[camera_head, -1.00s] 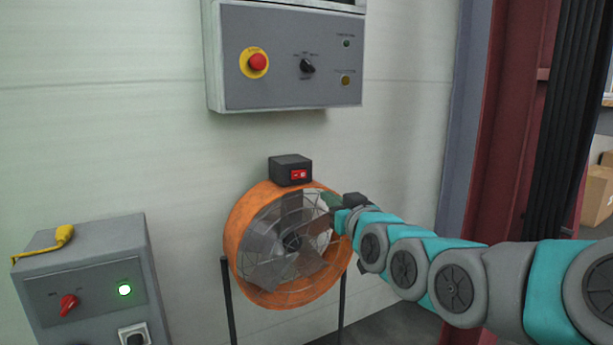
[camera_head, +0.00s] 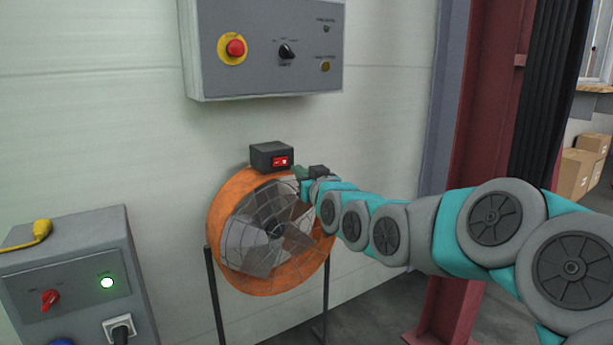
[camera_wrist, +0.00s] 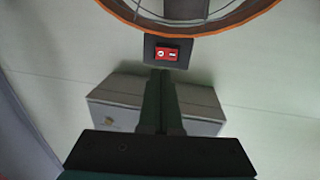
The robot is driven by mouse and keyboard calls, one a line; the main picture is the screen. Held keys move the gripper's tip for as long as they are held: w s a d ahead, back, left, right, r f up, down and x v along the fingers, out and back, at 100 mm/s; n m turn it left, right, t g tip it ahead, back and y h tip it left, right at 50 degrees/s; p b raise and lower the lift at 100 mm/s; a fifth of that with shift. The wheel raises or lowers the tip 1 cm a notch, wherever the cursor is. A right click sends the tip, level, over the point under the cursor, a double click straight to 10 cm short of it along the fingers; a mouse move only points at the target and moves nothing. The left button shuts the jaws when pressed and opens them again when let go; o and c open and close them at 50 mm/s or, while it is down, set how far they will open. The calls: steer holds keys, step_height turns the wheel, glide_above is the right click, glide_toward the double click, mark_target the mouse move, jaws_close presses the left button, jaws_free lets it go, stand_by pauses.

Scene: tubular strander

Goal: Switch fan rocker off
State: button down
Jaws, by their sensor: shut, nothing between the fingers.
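The fan rocker (camera_head: 281,161) is a small red switch with white marks on the front of a black box (camera_head: 264,153) on top of the orange drum fan (camera_head: 216,225). The rocker also shows in the wrist view (camera_wrist: 167,54), just beyond my fingertips. My gripper (camera_head: 299,172) is shut and empty, just right of and slightly below the rocker in the head view. In the wrist view its closed fingers (camera_wrist: 162,72) point toward the switch box. I cannot tell whether they touch it. The arm hides the fan's right rim in part.
A grey control panel (camera_head: 210,75) with a red button hangs on the wall above the fan. A grey box (camera_head: 70,255) with a red knob, a lit green lamp and a plug stands at lower left. A dark red column (camera_head: 480,110) stands at right.

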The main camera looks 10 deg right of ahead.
mark_target(286, 159)
steer(key=w, duration=0.2)
steer(key=w+a, duration=0.1)
steer(key=w, duration=0.2)
steer(key=shift+f+p, duration=0.15)
steer(key=shift+p, duration=0.15)
steer(key=shift+w+a, duration=0.15)
steer(key=shift+w, duration=0.75)
steer(key=shift+w+b, duration=0.3)
steer(key=shift+b, duration=0.1)
steer(key=shift+s+d+r, duration=0.1)
steer(key=shift+d+r, duration=0.1)
steer(key=shift+r, duration=0.05)
